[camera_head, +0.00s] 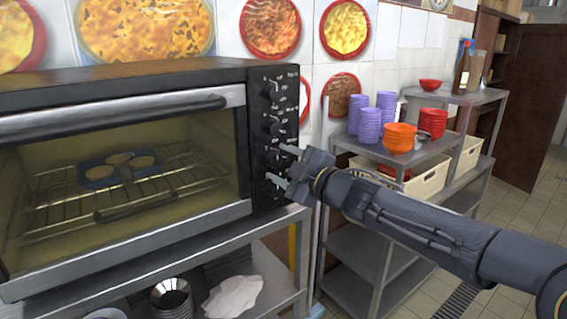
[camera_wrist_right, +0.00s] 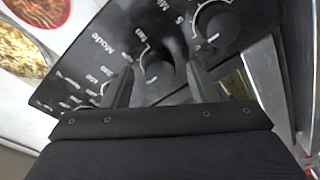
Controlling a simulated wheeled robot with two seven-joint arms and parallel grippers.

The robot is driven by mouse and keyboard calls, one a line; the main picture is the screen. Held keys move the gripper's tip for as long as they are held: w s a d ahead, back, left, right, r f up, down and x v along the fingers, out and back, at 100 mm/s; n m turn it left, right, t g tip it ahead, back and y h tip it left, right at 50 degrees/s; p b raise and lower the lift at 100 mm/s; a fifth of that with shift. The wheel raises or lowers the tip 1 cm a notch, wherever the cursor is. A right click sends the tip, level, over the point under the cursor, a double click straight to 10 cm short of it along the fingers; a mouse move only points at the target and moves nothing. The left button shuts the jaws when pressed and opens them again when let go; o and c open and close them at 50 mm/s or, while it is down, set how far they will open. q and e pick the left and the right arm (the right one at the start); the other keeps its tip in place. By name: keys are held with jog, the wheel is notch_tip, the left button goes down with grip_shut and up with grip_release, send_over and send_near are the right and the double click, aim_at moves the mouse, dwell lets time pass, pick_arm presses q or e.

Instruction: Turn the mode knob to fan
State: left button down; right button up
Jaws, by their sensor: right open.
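The black toaster oven (camera_head: 130,85) stands at the left with a column of round knobs on its right-hand control panel. In the right wrist view, the mode knob (camera_wrist_right: 155,70) is a dark round knob beside the words "Mode" and "fan". A light mark shows near its lower edge. My right gripper (camera_head: 278,164) is open at the lower part of the panel. In the wrist view its two fingers (camera_wrist_right: 160,86) stand either side of the mode knob; I cannot tell whether they touch it. My left gripper is not in view.
Another knob (camera_wrist_right: 212,28) sits beside the mode knob. The oven holds a dark muffin tray (camera_head: 120,167) on a wire rack. A metal shelf (camera_head: 345,140) at the right bears purple, orange and red bowls. Open floor lies at the lower right.

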jog(key=shift+w+a, duration=0.1)
jog(key=shift+w, duration=0.05)
jog(key=c, duration=1)
